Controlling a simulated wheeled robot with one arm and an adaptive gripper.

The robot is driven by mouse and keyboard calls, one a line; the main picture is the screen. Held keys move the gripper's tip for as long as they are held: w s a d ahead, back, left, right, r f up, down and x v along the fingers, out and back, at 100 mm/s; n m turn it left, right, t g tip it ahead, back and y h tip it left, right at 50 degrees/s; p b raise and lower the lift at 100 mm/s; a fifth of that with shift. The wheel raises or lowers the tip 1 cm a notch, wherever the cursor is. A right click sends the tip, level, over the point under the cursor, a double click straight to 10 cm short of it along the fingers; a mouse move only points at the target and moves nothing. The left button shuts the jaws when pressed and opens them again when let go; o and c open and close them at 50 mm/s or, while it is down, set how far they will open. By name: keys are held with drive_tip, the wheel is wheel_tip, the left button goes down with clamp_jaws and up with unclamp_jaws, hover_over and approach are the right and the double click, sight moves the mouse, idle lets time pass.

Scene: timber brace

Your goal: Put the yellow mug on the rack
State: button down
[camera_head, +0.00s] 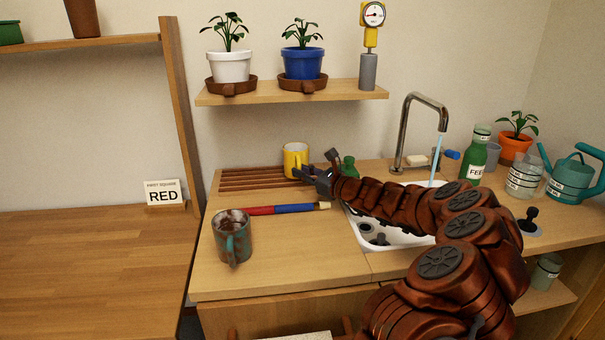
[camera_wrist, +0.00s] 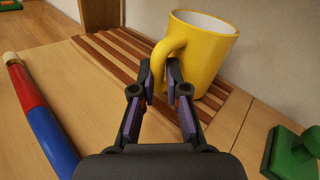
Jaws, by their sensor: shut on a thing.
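The yellow mug (camera_head: 295,159) is upright at the slatted wooden rack (camera_head: 240,181) by the back wall. In the wrist view the yellow mug (camera_wrist: 207,55) stands over the rack slats (camera_wrist: 112,52), and I cannot tell whether its base touches them. My gripper (camera_head: 305,173) reaches in from the right. In the wrist view my gripper (camera_wrist: 158,82) is shut on the mug's handle, with the fingertips on either side of its lower part. The mug's base is partly hidden by the right finger.
A green object (camera_wrist: 292,152) is close on the right. The sink (camera_head: 372,232) has its tap running. A shelf (camera_head: 300,93) with pots hangs above.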

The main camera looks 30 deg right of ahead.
drive_tip(key=shift+f, duration=0.15)
drive_tip(key=c, duration=1.2)
unclamp_jaws()
drive_tip(key=shift+s+d, duration=0.1)
drive_tip(key=shift+s, duration=0.1)
drive_tip(key=p+v, duration=0.1)
drive_tip(key=v, duration=1)
drive_tip(key=shift+s+d+r, duration=0.1)
drive_tip(key=shift+s+r, duration=0.1)
drive_tip(key=shift+s, duration=0.1)
